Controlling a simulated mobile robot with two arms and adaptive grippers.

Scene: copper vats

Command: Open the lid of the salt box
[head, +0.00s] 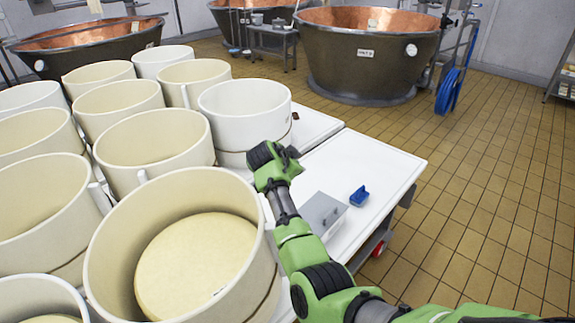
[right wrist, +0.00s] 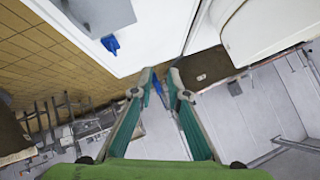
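The salt box (head: 338,228) stands on the white table (head: 385,162), just right of my right arm, which partly hides it. Its flat grey lid (head: 322,211) lies over the top and looks shut. In the right wrist view the box (right wrist: 103,14) is cut off by the top edge. My right gripper (head: 274,158) is beyond the box, near a white mould, apart from the lid. In the right wrist view its fingers (right wrist: 160,78) are apart with nothing between them. My left gripper is not in view.
A small blue scoop (head: 360,196) lies right of the box. Several large round moulds (head: 150,140), at least one with cheese inside, crowd the left. Copper vats (head: 365,55) stand behind. The table's right part and tiled floor (head: 480,180) are clear.

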